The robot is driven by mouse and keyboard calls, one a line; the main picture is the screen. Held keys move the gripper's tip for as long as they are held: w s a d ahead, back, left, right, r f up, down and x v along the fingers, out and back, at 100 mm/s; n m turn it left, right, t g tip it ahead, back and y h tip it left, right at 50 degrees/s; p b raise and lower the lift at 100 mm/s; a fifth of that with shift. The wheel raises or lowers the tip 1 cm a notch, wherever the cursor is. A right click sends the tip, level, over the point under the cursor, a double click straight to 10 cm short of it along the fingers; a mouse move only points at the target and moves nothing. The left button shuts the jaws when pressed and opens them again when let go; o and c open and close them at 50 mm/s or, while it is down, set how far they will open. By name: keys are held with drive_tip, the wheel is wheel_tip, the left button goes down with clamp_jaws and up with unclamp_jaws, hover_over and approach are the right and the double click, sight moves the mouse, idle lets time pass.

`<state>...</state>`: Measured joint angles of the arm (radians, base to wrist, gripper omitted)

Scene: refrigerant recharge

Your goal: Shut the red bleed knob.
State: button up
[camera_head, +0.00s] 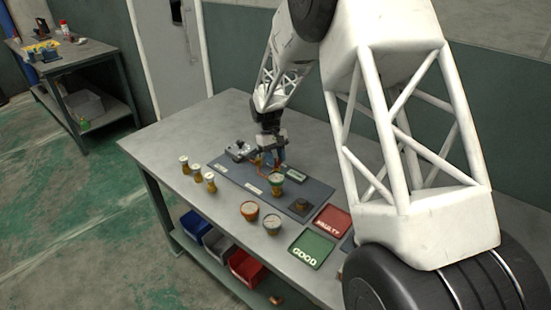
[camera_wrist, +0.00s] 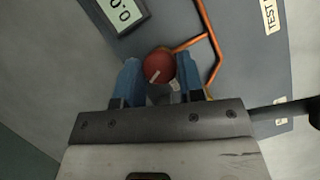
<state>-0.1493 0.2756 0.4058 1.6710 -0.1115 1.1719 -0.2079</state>
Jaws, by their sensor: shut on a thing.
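The red bleed knob (camera_wrist: 159,66) shows in the wrist view as a round red cap with a pale pointer mark, which slants to the lower left. My gripper (camera_wrist: 158,67) has its two blue fingers on either side of the knob and is shut on it. In the head view my gripper (camera_head: 272,157) is down at the back of the dark panel (camera_head: 230,179). The knob cannot be made out there behind the gripper and arm.
An orange line (camera_wrist: 213,62) runs beside the knob, and a digital display (camera_wrist: 122,12) reads about 0.0. Several brass-coloured fittings (camera_head: 197,174) and two gauges (camera_head: 249,210) stand in front of the panel. A green GOOD tray (camera_head: 318,240) and red FAULTY tray (camera_head: 346,213) lie to the right.

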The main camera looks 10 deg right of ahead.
drive_tip(key=m+y, duration=0.1)
drive_tip(key=m, duration=0.3)
drive_tip(key=shift+d+m+y, duration=0.1)
drive_tip(key=shift+m+y, duration=0.3)
drive_tip(key=o, duration=0.9)
drive_tip(key=shift+w+r, duration=0.1)
drive_tip(key=v, duration=0.7)
drive_tip(key=shift+w+r, duration=0.2)
drive_tip(key=shift+r, duration=0.1)
